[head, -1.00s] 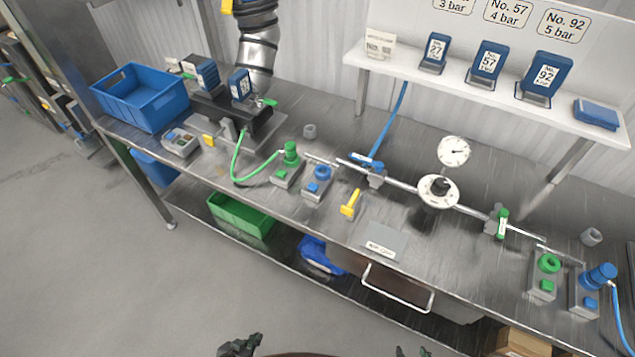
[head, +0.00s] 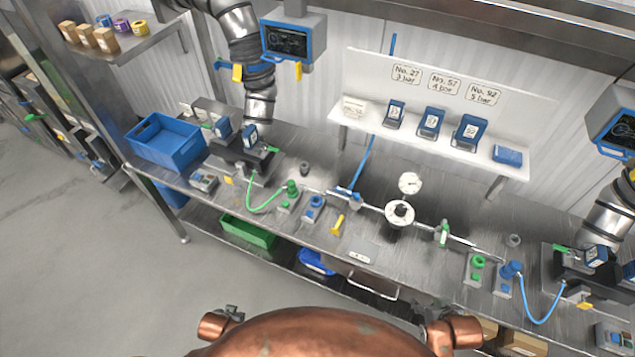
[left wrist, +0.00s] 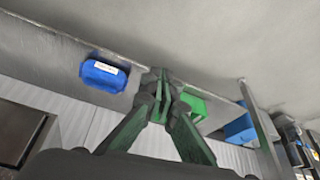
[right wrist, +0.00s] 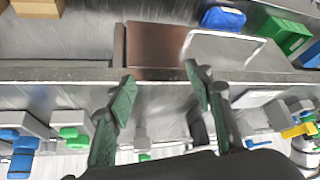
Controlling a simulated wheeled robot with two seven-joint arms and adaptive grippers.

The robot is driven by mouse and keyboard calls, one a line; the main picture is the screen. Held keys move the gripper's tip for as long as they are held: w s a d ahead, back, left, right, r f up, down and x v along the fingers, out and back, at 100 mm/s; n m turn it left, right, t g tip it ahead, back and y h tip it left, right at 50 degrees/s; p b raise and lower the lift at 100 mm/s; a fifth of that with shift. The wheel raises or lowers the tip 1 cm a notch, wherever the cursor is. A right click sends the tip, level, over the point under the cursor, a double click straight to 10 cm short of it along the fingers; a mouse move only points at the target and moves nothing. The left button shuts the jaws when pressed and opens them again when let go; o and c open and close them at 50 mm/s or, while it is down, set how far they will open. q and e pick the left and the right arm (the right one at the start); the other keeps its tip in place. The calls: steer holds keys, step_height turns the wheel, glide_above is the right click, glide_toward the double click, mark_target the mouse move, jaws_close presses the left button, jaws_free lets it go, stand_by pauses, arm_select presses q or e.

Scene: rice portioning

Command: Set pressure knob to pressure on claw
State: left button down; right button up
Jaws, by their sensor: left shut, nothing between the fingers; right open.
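The pressure regulator has a dark knob (head: 400,208) on a pale round dial, mid-bench on a horizontal pipe. A round white pressure gauge (head: 410,183) stands just behind it. The needle reading is too small to tell. Blue number tags sit on the dark fixture at left (head: 249,134) and the fixture at right (head: 596,254); their print is unreadable, and which is the claw I cannot tell. My right gripper (right wrist: 158,80) is open and empty, low in front of the bench. My left gripper (left wrist: 160,88) is shut and empty, also in front. Both are apart from the knob.
A shelf (head: 420,145) holds blue number cards under signs reading No. 27 3 bar, No. 57 4 bar, No. 92 5 bar. Green and blue valves, a yellow handle (head: 338,225) and hoses crowd the bench. A drawer handle (head: 372,288) juts out at the front.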

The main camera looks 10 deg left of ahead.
step_height(320, 180, up, 7)
steer(key=w+p, duration=0.1)
steer(key=p, duration=0.4)
steer(key=n+t+y+p, duration=0.2)
glide_toward(402, 208)
step_height(402, 208, down, 2)
steer(key=w, duration=0.2)
steer(key=shift+a+f, duration=0.1)
steer(key=shift+a, duration=0.15)
steer(key=shift+w+a+f, duration=0.1)
steer(key=shift+w+f, duration=0.15)
arm_select(q)
steer(key=s+a+f+g, duration=0.1)
steer(key=s+f+g, duration=0.2)
steer(key=s+f, duration=1.7)
steer(key=shift+s+a+f+m+p, duration=0.15)
steer(key=shift+s+f+m+p, duration=0.2)
steer(key=shift+s, duration=1.6)
arm_select(e)
steer(key=shift+x, duration=3.3)
steer(key=shift+a, duration=0.1)
steer(key=shift+c, duration=0.4)
